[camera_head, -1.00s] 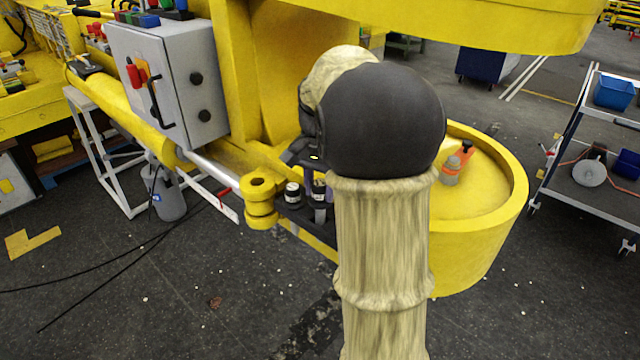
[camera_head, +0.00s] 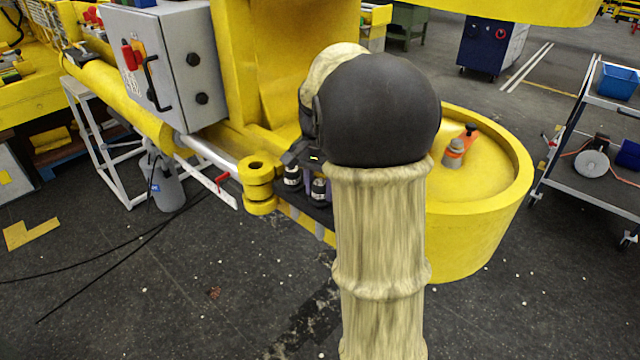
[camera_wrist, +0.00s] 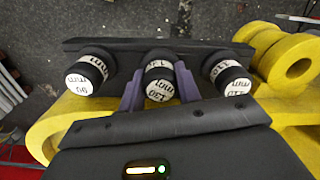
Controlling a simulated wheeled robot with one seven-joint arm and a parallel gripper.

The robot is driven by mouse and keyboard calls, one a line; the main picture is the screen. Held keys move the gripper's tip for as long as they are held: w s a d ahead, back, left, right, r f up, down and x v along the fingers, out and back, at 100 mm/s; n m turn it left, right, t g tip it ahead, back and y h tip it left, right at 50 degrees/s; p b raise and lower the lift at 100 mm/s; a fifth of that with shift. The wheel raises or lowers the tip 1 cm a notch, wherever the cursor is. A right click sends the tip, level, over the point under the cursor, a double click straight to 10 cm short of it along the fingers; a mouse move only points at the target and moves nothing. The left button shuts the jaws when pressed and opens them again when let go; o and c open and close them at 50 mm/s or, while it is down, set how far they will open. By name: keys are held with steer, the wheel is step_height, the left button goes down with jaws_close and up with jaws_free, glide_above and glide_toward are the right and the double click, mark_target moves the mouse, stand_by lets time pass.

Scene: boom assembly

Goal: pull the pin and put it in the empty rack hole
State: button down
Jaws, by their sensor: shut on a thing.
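My gripper (camera_wrist: 160,92) is shut on the middle pin (camera_wrist: 160,84), with a purple finger on each side of its black cap with a white label. This pin stands in line between two similar capped pins (camera_wrist: 86,77) (camera_wrist: 225,72) in the dark rack (camera_wrist: 120,45). Its cap looks about level with theirs; its lower end is hidden. In the head view the held pin (camera_head: 318,190) shows beside the pin nearest the clevis (camera_head: 292,177). The yellow clevis (camera_head: 257,183) has an open hole with no pin in it. My wrist hides the rack's far end.
A yellow round drum (camera_head: 480,220) with an orange-and-grey bottle (camera_head: 456,152) is to the right of my arm. A grey control box (camera_head: 175,75) stands at the left. A cart (camera_head: 590,170) is at the far right. Cables lie on the floor.

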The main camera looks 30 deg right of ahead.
stand_by(0.3)
steer(key=c, duration=0.9)
jaws_free()
steer(key=shift+f, duration=0.1)
step_height(320, 180, up, 18)
steer(key=shift+f, duration=0.25)
stand_by(0.4)
